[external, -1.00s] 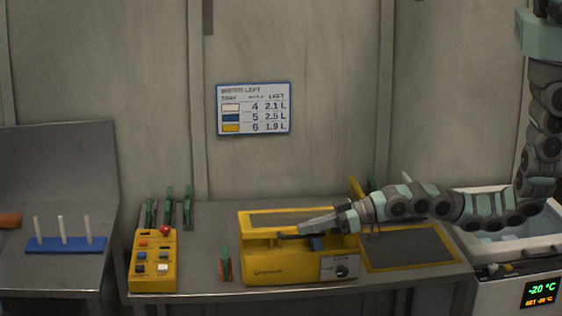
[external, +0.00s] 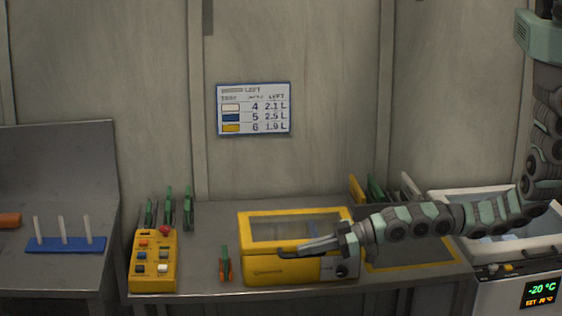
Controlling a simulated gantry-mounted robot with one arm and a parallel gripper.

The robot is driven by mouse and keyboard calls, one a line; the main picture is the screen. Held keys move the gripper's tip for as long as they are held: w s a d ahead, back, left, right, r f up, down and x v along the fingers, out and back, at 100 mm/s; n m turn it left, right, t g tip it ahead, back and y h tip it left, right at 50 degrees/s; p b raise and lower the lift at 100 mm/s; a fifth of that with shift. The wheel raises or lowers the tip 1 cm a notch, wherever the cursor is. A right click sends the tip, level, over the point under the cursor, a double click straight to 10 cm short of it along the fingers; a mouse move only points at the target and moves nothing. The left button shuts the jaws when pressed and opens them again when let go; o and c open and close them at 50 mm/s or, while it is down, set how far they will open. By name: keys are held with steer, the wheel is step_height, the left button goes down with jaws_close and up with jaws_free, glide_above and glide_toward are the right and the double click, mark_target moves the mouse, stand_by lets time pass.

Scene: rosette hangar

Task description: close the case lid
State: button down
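The yellow case (external: 285,268) stands on the middle of the grey bench, with a dial at its front right corner. Its lid (external: 248,229), a yellow frame around a clear window, lies over the top of the case and looks down or nearly down. I cannot tell whether it is fully seated. My gripper (external: 284,254) is at the front edge of the lid, reaching in from the right. Its fingers are seen from the side, pointing left, and their gap is not clear. The case's front right part is partly hidden behind my arm.
A yellow button box (external: 154,262) with a red knob stands left of the case. A small green and orange tool (external: 225,265) stands between them. A yellow-edged mat (external: 425,251) lies right of the case. A white cold box (external: 510,255) is at far right.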

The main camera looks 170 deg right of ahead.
steer(key=shift+s+a+f, duration=0.1)
steer(key=shift+s+f, duration=0.05)
steer(key=shift+f, duration=0.35)
step_height(320, 180, up, 5)
steer(key=p, duration=0.5)
steer(key=w+b+v, duration=0.1)
steer(key=v, duration=0.8)
steer(key=shift+a+b, duration=0.35)
steer(key=shift+a, duration=0.2)
steer(key=shift+r, duration=0.15)
